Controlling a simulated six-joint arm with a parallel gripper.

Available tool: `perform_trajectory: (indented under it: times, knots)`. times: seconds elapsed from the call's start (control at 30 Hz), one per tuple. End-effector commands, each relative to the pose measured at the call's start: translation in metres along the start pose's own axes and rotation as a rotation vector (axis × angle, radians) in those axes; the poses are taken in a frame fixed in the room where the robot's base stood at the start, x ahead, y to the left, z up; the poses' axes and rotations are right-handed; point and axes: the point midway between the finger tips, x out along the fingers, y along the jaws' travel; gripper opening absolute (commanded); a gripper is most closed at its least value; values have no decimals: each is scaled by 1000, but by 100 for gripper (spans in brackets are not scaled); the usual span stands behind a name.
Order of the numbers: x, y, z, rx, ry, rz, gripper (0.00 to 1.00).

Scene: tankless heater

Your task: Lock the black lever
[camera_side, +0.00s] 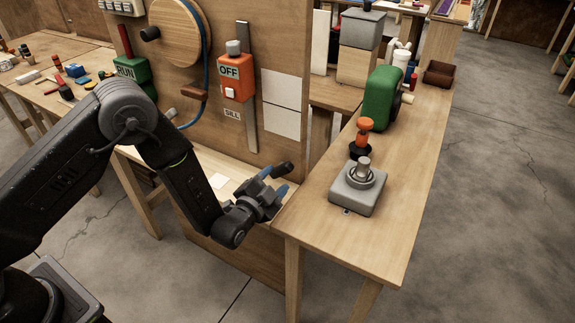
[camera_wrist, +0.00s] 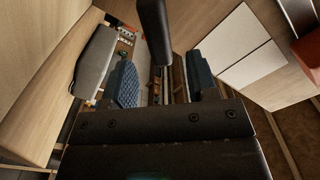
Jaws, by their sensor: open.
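A short dark bar (camera_side: 283,168), which looks like the black lever, shows beside my gripper's blue fingertips in the side view. In the wrist view the dark bar (camera_wrist: 154,32) comes down from the top edge between my two fingers. Its mounting is hidden in both views. My gripper (camera_side: 272,182) is open, low in front of the wooden panel and left of the bench. In the wrist view my gripper (camera_wrist: 163,80) has blue finger pads on either side of the bar, with gaps visible. I cannot tell whether either pad touches it.
The wooden panel (camera_side: 208,88) carries an orange OFF box (camera_side: 236,88), a green RUN box (camera_side: 133,75) and white plates (camera_side: 281,88). The bench (camera_side: 390,215) on the right holds a grey block with a metal knob (camera_side: 358,187), an orange-topped plunger (camera_side: 364,127) and a green housing (camera_side: 382,98).

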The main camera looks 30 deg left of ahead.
Motion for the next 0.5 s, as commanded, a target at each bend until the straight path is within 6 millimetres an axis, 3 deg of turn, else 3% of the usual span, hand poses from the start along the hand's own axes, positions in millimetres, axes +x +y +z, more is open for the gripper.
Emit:
perform_trajectory:
  times: [0.2,0.5]
  knots:
    - [42,0,0,0,1,-1,53]
    - [68,0,0,1,0,0,53]
